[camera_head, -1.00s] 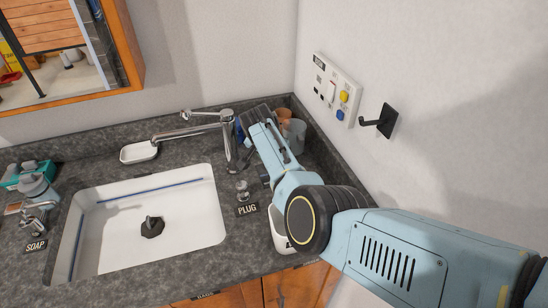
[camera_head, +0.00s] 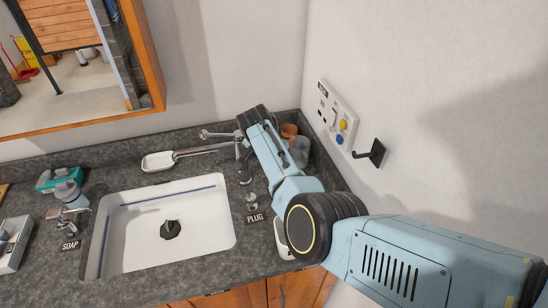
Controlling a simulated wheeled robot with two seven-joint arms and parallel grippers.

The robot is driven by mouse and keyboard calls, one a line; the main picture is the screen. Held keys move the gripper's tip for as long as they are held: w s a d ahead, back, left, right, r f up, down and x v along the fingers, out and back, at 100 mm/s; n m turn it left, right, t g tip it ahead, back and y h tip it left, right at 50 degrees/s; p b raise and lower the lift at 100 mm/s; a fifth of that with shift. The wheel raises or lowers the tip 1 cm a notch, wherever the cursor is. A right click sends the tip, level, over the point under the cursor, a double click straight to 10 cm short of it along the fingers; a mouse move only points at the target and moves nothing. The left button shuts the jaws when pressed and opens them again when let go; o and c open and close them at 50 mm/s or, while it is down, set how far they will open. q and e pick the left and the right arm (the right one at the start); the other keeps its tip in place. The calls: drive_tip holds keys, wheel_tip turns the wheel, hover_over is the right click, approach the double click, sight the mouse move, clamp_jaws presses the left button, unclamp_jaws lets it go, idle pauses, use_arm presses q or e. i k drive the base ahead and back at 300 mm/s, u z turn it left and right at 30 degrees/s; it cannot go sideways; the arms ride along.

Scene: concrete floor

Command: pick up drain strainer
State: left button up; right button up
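A small dark piece (camera_head: 170,230) with a raised knob sits at the drain of the white sink (camera_head: 135,240); it looks like the drain strainer. It stands clear of my arms. My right arm comes in from the right and reaches over the counter to the right of the sink, with its far dark end beside the faucet (camera_head: 195,151). My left gripper is out of view.
A plug knob (camera_head: 251,201) with a PLUG label (camera_head: 255,218) stands right of the sink. Cups (camera_head: 299,151) stand behind my arm. A soap tap (camera_head: 72,220), a teal box (camera_head: 47,181) and a white tray (camera_head: 13,243) are at left. A wall hook (camera_head: 372,153) sticks out at right.

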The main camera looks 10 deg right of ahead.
sight(170, 231)
drive_tip(key=k, duration=1)
